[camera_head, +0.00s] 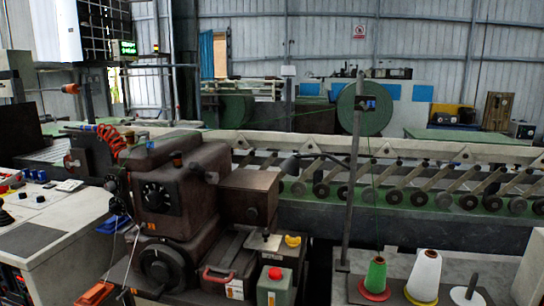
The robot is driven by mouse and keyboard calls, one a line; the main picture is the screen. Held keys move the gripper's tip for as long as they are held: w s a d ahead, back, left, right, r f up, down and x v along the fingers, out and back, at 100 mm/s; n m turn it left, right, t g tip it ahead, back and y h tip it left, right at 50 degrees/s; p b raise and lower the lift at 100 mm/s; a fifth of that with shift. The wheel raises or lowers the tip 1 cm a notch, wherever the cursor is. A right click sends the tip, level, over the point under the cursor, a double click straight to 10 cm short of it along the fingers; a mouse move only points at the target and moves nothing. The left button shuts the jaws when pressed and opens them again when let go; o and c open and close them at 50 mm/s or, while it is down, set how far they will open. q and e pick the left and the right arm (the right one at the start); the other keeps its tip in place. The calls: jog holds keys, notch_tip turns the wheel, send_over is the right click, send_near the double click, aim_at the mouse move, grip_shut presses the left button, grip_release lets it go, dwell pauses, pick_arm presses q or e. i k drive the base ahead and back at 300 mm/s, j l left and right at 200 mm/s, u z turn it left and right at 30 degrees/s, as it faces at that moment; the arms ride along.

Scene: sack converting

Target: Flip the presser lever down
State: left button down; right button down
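A dark brown sewing machine head (175,190) stands left of centre, with black dials on its front. I cannot tell for certain which part is the presser lever. A small dark knob (210,177) sticks out on the right side of the head, and I cannot tell whether it is up or down. A yellow curved piece (292,240) sits low on the right of the machine. A red handle (216,274) lies on the dark box in front. Neither of my grippers shows in this view.
A long conveyor with several rollers (420,190) runs behind the machine. A thin upright post (353,200) stands right of it. Green (376,275) and white (424,274) thread cones stand at the lower right. A control desk (45,230) fills the left. A green box with a red button (275,285) stands in front.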

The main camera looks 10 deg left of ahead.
aim_at(195, 167)
jog(key=i+l, duration=0.15)
jog(key=l, duration=0.2)
jog(key=i+l, duration=0.15)
jog(key=l, duration=0.2)
jog(key=i+l, duration=0.15)
jog(key=l, duration=0.2)
jog(key=u, duration=0.05)
